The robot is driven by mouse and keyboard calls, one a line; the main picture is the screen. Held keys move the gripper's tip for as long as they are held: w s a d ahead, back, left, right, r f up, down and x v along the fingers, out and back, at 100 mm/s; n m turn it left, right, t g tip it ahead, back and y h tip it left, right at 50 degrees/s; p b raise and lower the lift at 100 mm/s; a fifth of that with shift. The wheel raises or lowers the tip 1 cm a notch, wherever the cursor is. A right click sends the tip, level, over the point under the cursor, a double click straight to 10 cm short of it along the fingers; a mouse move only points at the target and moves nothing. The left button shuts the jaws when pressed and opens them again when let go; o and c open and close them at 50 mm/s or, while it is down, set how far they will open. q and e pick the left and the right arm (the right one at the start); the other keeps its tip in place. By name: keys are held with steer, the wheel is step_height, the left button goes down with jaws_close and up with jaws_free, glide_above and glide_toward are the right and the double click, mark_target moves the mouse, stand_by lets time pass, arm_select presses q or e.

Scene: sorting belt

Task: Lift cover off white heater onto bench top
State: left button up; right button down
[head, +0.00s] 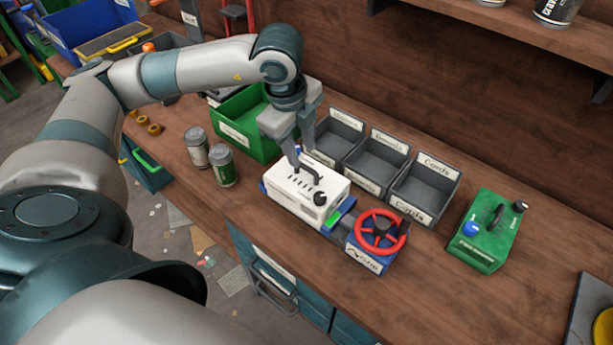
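The white heater (300,197) stands on the bench top in the middle of the head view. Its white cover has dark slots, a black knob at the right end and a black carry handle (313,174) on top. Blue and green parts show at its base. My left gripper (302,160) points down at the handle, its two fingertips at the handle's far end. I cannot tell whether the fingers are closed on it. The cover appears to sit on the heater. My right gripper is not in view.
A blue box with a red wheel (381,232) stands close to the heater's right. Grey bins (378,165) and a green crate (237,122) stand behind, two cans (222,166) to the left. A green device (488,231) is at right; bare bench top (430,275) lies before it.

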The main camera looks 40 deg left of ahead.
mark_target(307, 167)
arm_select(q)
steer(key=shift+w+f, duration=0.15)
steer(key=shift+f, duration=0.7)
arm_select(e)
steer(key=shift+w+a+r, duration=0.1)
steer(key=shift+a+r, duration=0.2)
